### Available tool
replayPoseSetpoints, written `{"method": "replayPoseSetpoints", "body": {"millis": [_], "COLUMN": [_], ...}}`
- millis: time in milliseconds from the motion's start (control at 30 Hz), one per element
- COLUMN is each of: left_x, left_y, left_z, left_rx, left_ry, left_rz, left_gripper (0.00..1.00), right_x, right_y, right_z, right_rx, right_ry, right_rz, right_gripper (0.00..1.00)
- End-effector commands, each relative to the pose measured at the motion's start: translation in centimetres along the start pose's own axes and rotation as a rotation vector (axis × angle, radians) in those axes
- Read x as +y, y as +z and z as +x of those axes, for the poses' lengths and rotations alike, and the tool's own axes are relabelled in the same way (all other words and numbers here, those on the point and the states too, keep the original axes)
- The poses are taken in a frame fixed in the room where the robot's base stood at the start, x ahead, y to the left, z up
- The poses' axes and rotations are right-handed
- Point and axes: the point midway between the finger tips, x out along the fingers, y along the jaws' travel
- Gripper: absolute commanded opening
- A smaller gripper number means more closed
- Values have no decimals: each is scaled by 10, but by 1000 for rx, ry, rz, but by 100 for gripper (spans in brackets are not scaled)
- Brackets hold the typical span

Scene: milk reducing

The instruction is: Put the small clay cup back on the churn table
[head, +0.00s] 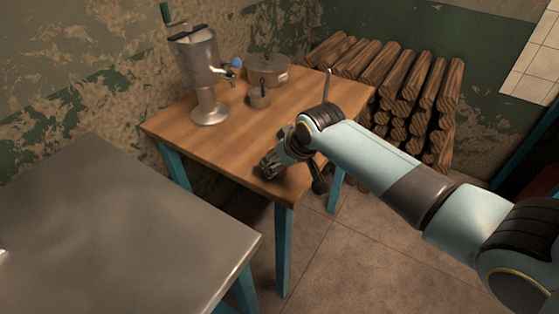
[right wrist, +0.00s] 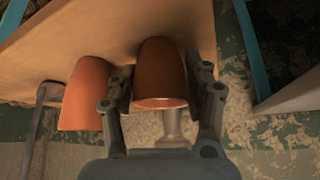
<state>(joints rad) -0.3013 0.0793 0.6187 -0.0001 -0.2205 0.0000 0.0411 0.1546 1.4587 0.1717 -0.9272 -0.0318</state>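The churn table (head: 215,150) has a wooden top and blue legs. My right gripper (head: 270,170) is low over its front corner in the head view. In the right wrist view, which shows the scene upside down, my right gripper (right wrist: 160,95) has its fingers on both sides of an orange-brown clay cup (right wrist: 160,70), seemingly touching it. This cup is upright; I cannot tell whether its base rests on the wood. A second, brighter orange clay cup (right wrist: 84,95) stands beside it, partly behind a finger. In the head view my arm hides most of the cups. My left gripper is out of view.
The metal churn (head: 200,65) stands at the table's left back. A lidded pot (head: 267,69) and a small metal pot (head: 259,97) stand behind. A thin upright rod (head: 327,85) rises beyond my arm. A grey metal table (head: 110,230) is at left; stacked logs (head: 405,90) are behind.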

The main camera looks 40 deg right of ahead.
Motion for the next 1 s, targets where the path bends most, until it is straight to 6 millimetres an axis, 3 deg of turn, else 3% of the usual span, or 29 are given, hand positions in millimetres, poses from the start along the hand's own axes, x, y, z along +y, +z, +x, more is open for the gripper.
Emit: {"method": "replayPoseSetpoints", "body": {"millis": [33,167,533,1000], "left_x": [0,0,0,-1], "left_y": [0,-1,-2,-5], "left_z": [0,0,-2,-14], "left_rx": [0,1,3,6], "left_ry": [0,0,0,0], "left_rz": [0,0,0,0], "left_gripper": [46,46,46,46], "right_x": [0,0,0,1], "right_y": [0,0,-2,-2], "right_z": [0,0,-7,-102], "right_rx": [0,0,0,1], "right_ry": [0,0,0,1], "right_rz": [0,0,0,-2], "right_gripper": [57,74,74,74]}}
